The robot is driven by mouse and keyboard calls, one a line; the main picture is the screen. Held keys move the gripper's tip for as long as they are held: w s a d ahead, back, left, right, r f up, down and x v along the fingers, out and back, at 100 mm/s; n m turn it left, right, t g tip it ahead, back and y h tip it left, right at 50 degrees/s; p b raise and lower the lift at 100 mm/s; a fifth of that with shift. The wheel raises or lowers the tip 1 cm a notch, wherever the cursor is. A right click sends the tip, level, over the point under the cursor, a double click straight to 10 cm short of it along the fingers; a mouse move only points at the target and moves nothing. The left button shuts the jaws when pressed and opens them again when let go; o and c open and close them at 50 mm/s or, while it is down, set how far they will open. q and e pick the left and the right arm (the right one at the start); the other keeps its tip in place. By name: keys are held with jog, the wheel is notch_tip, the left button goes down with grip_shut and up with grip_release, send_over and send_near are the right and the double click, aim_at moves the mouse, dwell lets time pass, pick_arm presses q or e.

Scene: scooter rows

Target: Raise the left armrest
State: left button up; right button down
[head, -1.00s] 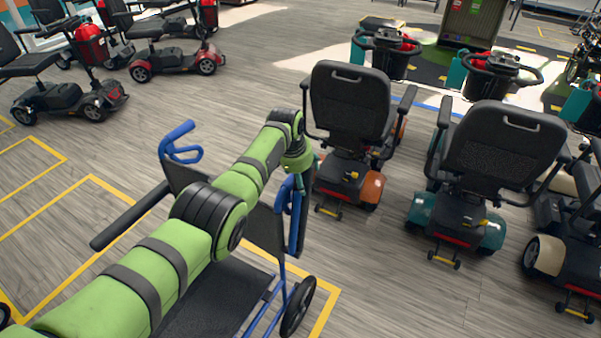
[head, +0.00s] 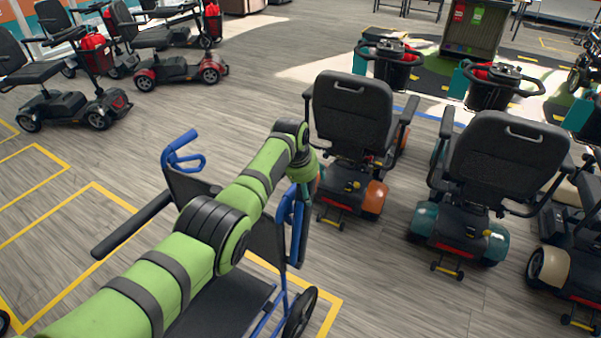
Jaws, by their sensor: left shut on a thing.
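The wheelchair (head: 224,300) has a blue frame and a black seat, and it faces me. Its armrest on the picture's right (head: 304,232), the chair's own left, is dark and stands nearly upright beside the backrest and the blue push handle. My left gripper (head: 313,184) is at the upper part of this armrest and shut on it; the fingers are mostly hidden by my green wrist. The other armrest (head: 130,225) lies roughly level on the picture's left. My right gripper is out of view.
A scooter with orange fenders (head: 374,197) stands close behind the wheelchair, near my wrist. A teal scooter (head: 490,243) and others stand to the right. More scooters (head: 70,105) are at the far left. The wooden floor with yellow lines is clear left of the wheelchair.

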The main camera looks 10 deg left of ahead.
pick_arm(q)
jog(key=shift+w+d+r, duration=0.1)
jog(key=shift+d+r, duration=0.15)
jog(key=shift+r, duration=0.55)
jog(key=a+v, duration=0.1)
jog(key=v, duration=0.9)
jog(key=shift+s, duration=0.5)
jog(key=shift+f, duration=0.1)
